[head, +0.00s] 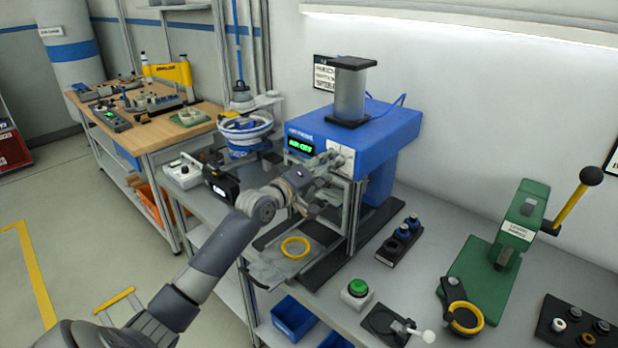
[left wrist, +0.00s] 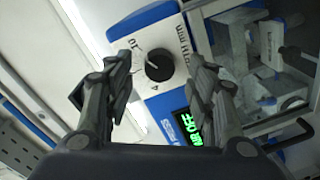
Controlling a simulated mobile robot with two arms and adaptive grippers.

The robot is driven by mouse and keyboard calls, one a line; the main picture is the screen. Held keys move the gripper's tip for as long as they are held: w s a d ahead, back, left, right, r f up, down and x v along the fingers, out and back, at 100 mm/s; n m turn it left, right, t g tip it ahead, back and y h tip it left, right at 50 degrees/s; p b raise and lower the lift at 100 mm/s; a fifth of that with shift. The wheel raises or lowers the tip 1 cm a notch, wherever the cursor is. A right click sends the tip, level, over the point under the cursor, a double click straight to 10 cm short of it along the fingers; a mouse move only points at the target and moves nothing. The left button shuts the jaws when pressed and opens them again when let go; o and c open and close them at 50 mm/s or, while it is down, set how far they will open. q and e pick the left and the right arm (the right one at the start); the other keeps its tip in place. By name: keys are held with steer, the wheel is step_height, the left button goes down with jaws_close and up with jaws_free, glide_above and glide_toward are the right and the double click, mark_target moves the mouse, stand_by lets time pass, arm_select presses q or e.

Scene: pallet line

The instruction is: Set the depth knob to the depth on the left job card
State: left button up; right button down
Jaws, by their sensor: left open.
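The depth knob (left wrist: 159,67) is round and black on a white dial plate (left wrist: 150,60) with printed marks, including a 10, on the blue press (head: 345,125). My left gripper (head: 326,168) is in front of the press's white plate. In the left wrist view its open fingers stand on either side of the knob, with visible gaps; I cannot tell how far the knob is from the tips. The knob's exact setting is too small to read. A job card (head: 324,73) hangs on the wall behind the press, partly covered; its print is unreadable. My right gripper is not in view.
A green display (left wrist: 206,123) beside the dial shows AIR OFF. A yellow ring (head: 295,247) lies below the press head. A green button (head: 358,288) and a green lever press (head: 515,225) stand to the right. Another wall card (head: 613,160) is cut off at the right edge.

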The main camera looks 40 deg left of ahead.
arm_select(q)
steer(key=s, duration=0.9)
steer(key=shift+s+a+r, duration=0.25)
steer(key=shift+s, duration=0.05)
